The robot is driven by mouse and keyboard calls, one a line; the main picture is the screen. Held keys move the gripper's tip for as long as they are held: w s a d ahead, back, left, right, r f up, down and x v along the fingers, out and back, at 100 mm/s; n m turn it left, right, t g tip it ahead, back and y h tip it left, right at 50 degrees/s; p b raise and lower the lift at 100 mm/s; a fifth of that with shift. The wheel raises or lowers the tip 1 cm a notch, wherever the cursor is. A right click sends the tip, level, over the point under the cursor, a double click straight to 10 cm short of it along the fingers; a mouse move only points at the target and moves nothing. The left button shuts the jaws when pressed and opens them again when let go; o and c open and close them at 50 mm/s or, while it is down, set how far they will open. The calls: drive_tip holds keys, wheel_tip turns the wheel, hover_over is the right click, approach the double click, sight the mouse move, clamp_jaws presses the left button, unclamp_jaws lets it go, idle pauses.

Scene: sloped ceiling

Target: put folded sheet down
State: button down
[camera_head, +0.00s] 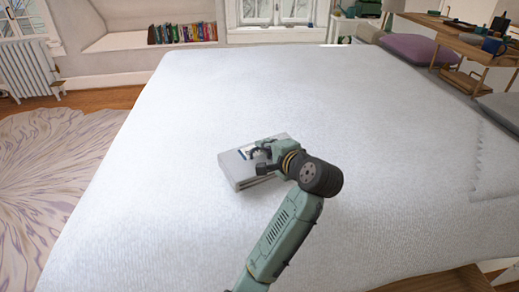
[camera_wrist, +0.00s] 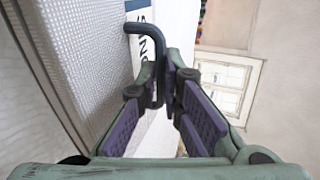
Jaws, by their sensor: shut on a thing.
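The folded sheet (camera_head: 237,173) is a pale grey, box-shaped bundle with a white and blue label on top, in the middle of the head view. My gripper (camera_head: 258,153) is at its upper side. In the wrist view, my gripper (camera_wrist: 167,82) is shut on a dark bent hook or handle in front of the label of the folded sheet (camera_wrist: 85,50). The sheet fills the left of that view, its woven side tilted in the picture. I cannot tell whether its underside touches the bed or hangs just above it.
A wide bed with a white cover (camera_head: 170,190) lies under the sheet, with bare room all around. Pillows (camera_head: 408,48) and a wooden desk (camera_head: 470,42) stand at the right. Books (camera_head: 182,33) line a far window seat. A rug (camera_head: 45,170) lies left.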

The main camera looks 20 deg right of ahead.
drive_tip(key=w, duration=0.3)
drive_tip(key=shift+w+a, duration=0.1)
drive_tip(key=shift+a, duration=0.05)
drive_tip(key=shift+f+p, duration=0.35)
drive_tip(key=shift+f, duration=1.5)
drive_tip(key=c, duration=1.8)
unclamp_jaws()
drive_tip(key=shift+o, duration=0.2)
drive_tip(key=b+v, duration=0.1)
drive_tip(key=v, duration=1.1)
